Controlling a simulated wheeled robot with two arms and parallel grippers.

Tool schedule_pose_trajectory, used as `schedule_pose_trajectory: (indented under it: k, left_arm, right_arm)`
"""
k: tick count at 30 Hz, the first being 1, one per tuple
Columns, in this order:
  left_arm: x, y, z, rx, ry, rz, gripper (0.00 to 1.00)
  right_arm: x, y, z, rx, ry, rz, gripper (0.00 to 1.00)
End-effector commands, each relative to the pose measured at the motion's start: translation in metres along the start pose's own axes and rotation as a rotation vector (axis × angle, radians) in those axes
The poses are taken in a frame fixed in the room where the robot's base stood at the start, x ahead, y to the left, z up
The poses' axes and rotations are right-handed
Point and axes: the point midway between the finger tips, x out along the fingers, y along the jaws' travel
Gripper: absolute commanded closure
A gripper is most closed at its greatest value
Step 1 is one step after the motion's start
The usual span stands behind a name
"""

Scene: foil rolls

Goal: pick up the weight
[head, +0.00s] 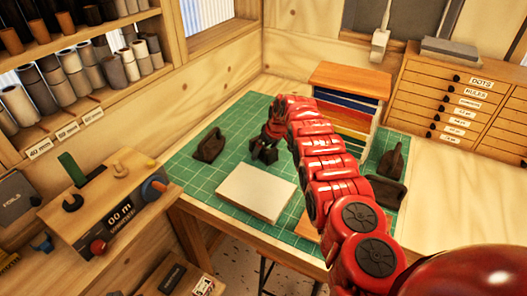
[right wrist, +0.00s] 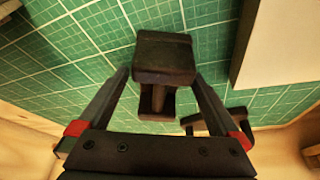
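Dark weights with handles stand on the green cutting mat (head: 188,168). One weight (head: 208,146) is at the left of the mat, and two more, a far one (head: 392,162) and a nearer one (head: 384,190), are at the right. My right gripper (head: 264,152) is low over the mat behind the pale slab. In the right wrist view its fingers are apart, one on each side of a dark weight (right wrist: 164,58) with its handle toward me. I see no clear grip on it. Another weight (right wrist: 222,121) is partly hidden behind the right finger. My left gripper is not in view.
A pale slab (head: 255,192) lies in front of my right gripper. A rack of coloured sheets (head: 345,108) and a labelled drawer cabinet (head: 462,105) stand at the back right. A wooden device with knobs (head: 118,200) and shelves of rolls are at the left.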

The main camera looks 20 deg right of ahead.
Motion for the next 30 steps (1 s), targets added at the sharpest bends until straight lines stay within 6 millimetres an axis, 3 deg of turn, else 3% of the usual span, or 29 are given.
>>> schedule_pose_trajectory:
  k: [2, 16, 30]
  left_arm:
    - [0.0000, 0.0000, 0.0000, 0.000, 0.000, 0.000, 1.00]
    - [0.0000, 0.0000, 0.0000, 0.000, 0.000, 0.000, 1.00]
    - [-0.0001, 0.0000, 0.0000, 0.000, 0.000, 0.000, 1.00]
  right_arm:
    - [-0.0001, -0.0001, -0.0001, 0.000, 0.000, 0.000, 0.16]
    - [-0.0001, -0.0001, -0.0002, 0.000, 0.000, 0.000, 1.00]
    - [-0.0014, -0.0001, -0.0016, 0.000, 0.003, 0.000, 1.00]
